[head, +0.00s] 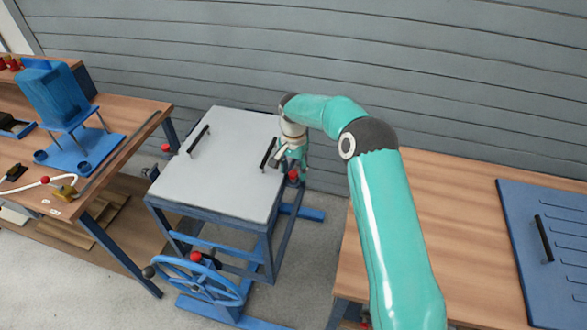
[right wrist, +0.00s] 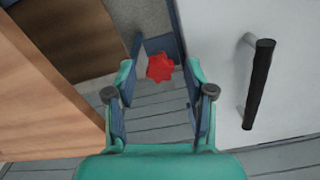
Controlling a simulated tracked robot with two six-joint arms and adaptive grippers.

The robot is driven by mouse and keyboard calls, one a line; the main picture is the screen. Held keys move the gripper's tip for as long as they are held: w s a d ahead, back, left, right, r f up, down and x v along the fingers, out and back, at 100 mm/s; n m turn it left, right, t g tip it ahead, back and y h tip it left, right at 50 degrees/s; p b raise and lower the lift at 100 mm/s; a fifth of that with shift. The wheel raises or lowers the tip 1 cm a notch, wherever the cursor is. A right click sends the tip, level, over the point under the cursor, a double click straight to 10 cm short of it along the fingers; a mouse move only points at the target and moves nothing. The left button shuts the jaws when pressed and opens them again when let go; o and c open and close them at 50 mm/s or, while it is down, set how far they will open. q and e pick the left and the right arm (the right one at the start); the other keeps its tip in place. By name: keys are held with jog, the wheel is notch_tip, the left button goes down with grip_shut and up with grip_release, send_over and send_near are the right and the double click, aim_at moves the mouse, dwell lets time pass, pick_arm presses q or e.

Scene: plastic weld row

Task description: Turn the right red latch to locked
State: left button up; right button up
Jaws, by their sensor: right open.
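The right red latch (head: 293,175) is a small red knob at the right side of the grey-topped blue stand (head: 200,185). My right gripper (head: 288,160) is open and empty, close to the latch. In the right wrist view my right gripper (right wrist: 160,78) has one finger on each side of the knob. A locked marking cannot be made out. My left gripper is not in view.
A black handle (head: 268,153) on the grey top stands close to my right gripper. Another red knob (head: 166,148) is on the left side. A blue handwheel (head: 200,279) is at the stand's front. Wooden benches stand left and right (head: 430,200).

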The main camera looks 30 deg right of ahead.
jog(key=shift+f, duration=0.15)
grip_shut()
jog(key=shift+n, duration=0.4)
jog(key=n+b, duration=0.1)
jog(key=n, duration=0.1)
jog(key=shift+n, duration=0.4)
jog(key=n, duration=0.4)
jog(key=shift+b, duration=0.3)
jog(key=n, duration=0.6)
jog(key=shift+w, duration=0.1)
jog(key=n, duration=0.4)
jog(key=shift+n, duration=0.3)
